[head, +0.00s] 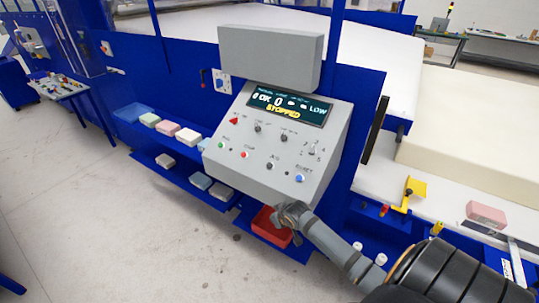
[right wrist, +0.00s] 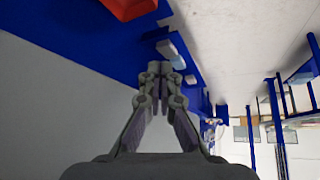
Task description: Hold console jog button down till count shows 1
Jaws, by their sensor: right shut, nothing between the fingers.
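The grey console (head: 275,135) stands in the middle of the head view, its sloped face towards me. Its dark screen (head: 290,103) reads STOPPED in yellow, with a 0, OK and LOW. Along the lower face are a green button (head: 222,146), a red button (head: 246,155), a dark button (head: 270,166) and a blue button (head: 299,178); their labels are too small to read surely. My right gripper (head: 287,211) is just below the console's lower edge, apart from the buttons. In the right wrist view its fingers (right wrist: 160,68) are shut and empty. My left gripper is out of view.
A red bin (head: 262,228) lies below the console, partly behind my right gripper. Foam blocks (head: 188,136) sit on blue shelves to the left. A yellow bracket (head: 409,193) and a pink block (head: 487,212) are at the right. Open floor lies at the left.

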